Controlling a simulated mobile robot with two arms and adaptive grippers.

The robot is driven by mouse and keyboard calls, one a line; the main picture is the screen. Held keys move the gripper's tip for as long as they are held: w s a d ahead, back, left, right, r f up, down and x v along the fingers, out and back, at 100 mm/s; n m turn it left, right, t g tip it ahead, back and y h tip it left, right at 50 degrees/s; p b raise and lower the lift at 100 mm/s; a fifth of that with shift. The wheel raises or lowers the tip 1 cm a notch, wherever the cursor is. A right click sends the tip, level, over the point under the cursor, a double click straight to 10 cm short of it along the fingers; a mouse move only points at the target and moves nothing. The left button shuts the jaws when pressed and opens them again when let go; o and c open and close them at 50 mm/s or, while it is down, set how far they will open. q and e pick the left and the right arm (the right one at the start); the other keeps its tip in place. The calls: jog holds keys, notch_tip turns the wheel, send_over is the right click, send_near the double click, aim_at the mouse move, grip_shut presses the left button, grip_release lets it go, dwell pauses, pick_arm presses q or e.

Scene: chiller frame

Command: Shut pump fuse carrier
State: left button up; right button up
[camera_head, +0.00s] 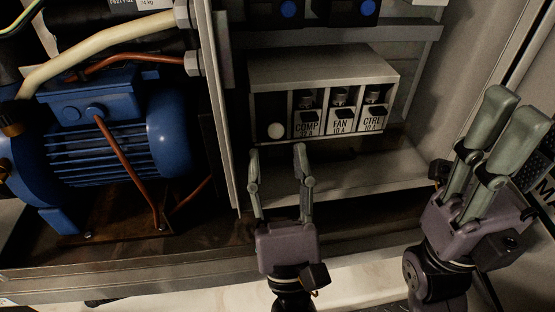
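The fuse holder (325,72) is a pale box with a row of bays. Three bays hold carriers labelled COMP (307,124), FAN (340,121) and CTRL (373,117). The leftmost bay looks dark, with a white round end (276,130) low in it. No label shows there, so I take this as the pump fuse carrier; its exact tilt is unclear. My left gripper (276,150) is open and empty, its fingertips just below and to either side of the white end. My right gripper (517,107) is raised at the right, apart from the holder; its fingers are apart and empty.
A blue pump motor (105,135) with copper pipes stands left of a metal upright (221,110). Blue-knobbed devices (288,9) sit above the holder on a rail. A metal ledge (375,172) runs below the holder. The cabinet's side wall is at the right.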

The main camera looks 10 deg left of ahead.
pick_arm(q)
jog(key=shift+w+r, duration=0.2)
jog(key=shift+r, duration=0.05)
jog(key=shift+c, duration=0.4)
